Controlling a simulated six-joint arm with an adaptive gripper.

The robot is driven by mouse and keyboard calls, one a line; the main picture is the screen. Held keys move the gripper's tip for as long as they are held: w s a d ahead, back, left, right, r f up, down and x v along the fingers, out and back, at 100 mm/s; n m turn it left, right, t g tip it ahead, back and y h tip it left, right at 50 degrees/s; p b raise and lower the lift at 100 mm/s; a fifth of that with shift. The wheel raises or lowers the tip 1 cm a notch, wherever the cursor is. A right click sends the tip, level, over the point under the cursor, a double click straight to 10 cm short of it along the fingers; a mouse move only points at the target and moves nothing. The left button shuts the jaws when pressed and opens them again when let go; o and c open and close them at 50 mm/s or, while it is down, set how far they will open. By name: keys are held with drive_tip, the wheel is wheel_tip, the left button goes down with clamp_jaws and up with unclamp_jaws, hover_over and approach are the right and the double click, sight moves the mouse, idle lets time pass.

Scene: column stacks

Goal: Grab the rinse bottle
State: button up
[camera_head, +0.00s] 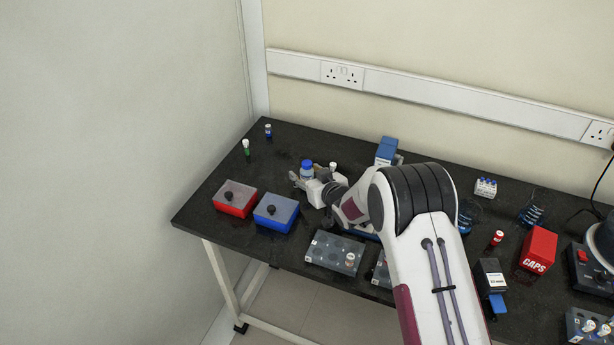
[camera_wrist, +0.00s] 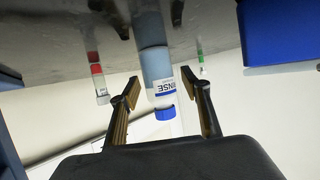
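The rinse bottle (camera_head: 307,169), pale with a blue cap, stands upright on the black bench in the head view. In the wrist view the picture is upside down, and the bottle (camera_wrist: 154,62) shows its "RINSE" label and blue cap. My gripper (camera_wrist: 164,100) is open, with one finger on each side of the bottle in that picture. Gaps show between the fingers and the bottle, and nothing is held. In the head view my gripper (camera_head: 303,183) is low at the bottle, and part of the bottle's lower body is hidden.
A blue box (camera_head: 276,212) and a red box (camera_head: 235,198) with clear lids sit close in front. A white-capped vial (camera_head: 333,167) is right of the bottle. A green vial (camera_head: 246,150) stands at the left. My arm covers the bench middle.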

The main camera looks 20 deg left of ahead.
drive_tip(key=c, duration=1)
drive_tip(key=shift+r, duration=0.15)
drive_tip(key=shift+r, duration=4.9)
